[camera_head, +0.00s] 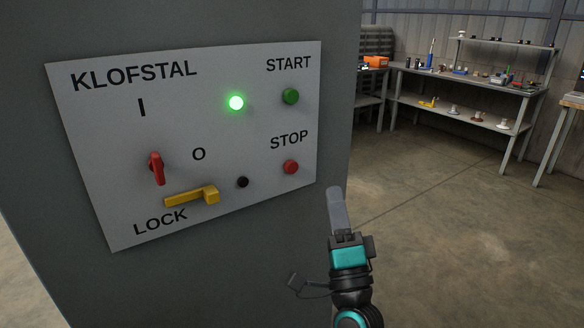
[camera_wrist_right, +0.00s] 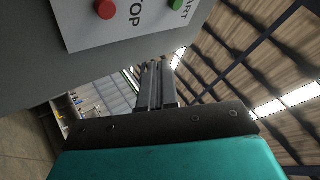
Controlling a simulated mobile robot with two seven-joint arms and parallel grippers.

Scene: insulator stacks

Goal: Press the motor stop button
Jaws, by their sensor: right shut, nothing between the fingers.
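The red stop button (camera_head: 291,167) sits at the lower right of the KLOFSTAL panel (camera_head: 225,130), under the word STOP. It also shows at the top of the right wrist view (camera_wrist_right: 105,8). My right gripper (camera_head: 337,205) is shut and empty. In the head view it is to the right of and below the stop button, near the cabinet's right edge and apart from the button. Its closed fingers also show in the right wrist view (camera_wrist_right: 157,85). My left gripper is not in view.
The panel also has a green start button (camera_head: 291,96), a lit green lamp (camera_head: 236,103), a red rotary switch (camera_head: 157,168), a yellow lock lever (camera_head: 192,197) and a black knob (camera_head: 243,182). Workbenches (camera_head: 465,85) stand at the back right; the floor before them is clear.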

